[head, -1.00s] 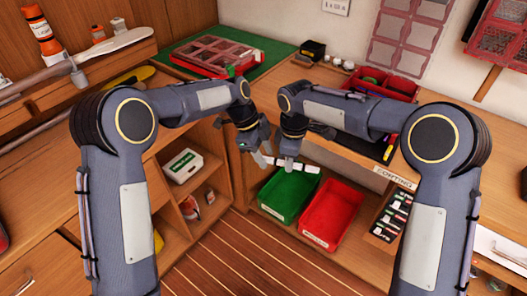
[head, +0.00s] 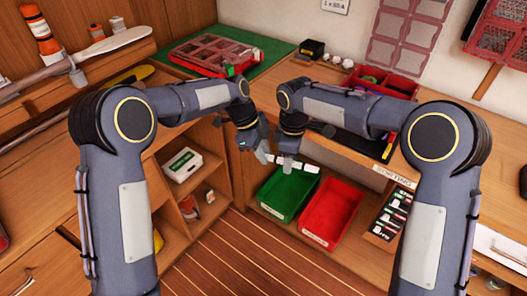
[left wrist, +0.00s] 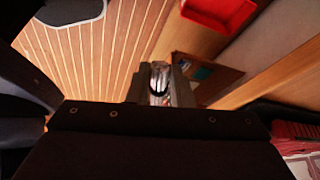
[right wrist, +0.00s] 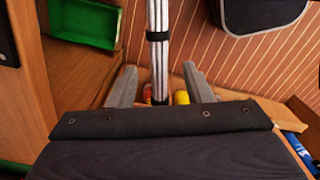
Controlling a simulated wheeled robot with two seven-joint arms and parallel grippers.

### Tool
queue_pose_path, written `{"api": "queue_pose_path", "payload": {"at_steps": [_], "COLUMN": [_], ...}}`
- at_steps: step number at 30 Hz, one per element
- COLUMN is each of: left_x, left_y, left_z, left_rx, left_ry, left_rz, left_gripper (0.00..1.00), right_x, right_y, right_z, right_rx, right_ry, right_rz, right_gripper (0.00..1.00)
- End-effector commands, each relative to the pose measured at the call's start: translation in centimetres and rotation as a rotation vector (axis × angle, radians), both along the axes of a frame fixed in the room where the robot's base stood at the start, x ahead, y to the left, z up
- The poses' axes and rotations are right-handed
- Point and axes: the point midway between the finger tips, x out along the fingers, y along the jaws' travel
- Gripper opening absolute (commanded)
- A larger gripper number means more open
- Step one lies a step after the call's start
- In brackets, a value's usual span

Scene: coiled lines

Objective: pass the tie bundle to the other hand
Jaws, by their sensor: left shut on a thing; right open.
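The tie bundle is a pale, thin bundle with dark bands (head: 301,166). It sticks out sideways from my left gripper (head: 264,154), which is shut on it. The left wrist view shows the bundle (left wrist: 159,82) end-on between the closed fingers. My right gripper (head: 287,165) is at the bundle, close to the left one. In the right wrist view the bundle (right wrist: 158,50) runs lengthwise between the open, spread fingers, with a gap on each side. Part of the bundle is hidden behind my right gripper in the head view.
A green bin (head: 275,208) and a red bin (head: 318,232) stand side by side below the grippers. A bench with a red tray (head: 400,84) lies behind my right arm. Shelves with a white box (head: 183,165) are at left. The wooden floor is clear.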

Motion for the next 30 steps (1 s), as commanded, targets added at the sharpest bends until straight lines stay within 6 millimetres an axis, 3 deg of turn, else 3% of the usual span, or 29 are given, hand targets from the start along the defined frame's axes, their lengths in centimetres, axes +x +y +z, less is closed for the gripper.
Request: {"api": "queue_pose_path", "payload": {"at_steps": [12, 21, 26, 30], "left_x": [0.0, 0.0, 0.0, 0.0], "left_y": [0.0, 0.0, 0.0, 0.0], "left_z": [0.0, 0.0, 0.0, 0.0], "left_rx": [0.0, 0.0, 0.0, 0.0], "left_ry": [0.001, 0.001, 0.001, 0.001], "left_rz": [0.0, 0.0, 0.0, 0.0], "left_gripper": [0.0, 0.0, 0.0, 0.0], "right_x": [0.1, -0.1, -1.6, -5.2], "right_y": [0.1, -0.2, -3.0, -8.0], "right_z": [8.1, 11.6, 13.4, 15.3], "right_rx": [0.003, 0.004, 0.036, 0.103], "right_ry": [-0.005, -0.004, -0.03, -0.071], "right_rz": [0.0, -0.006, -0.099, -0.292], "right_gripper": [0.45, 0.45, 0.45, 0.45]}}
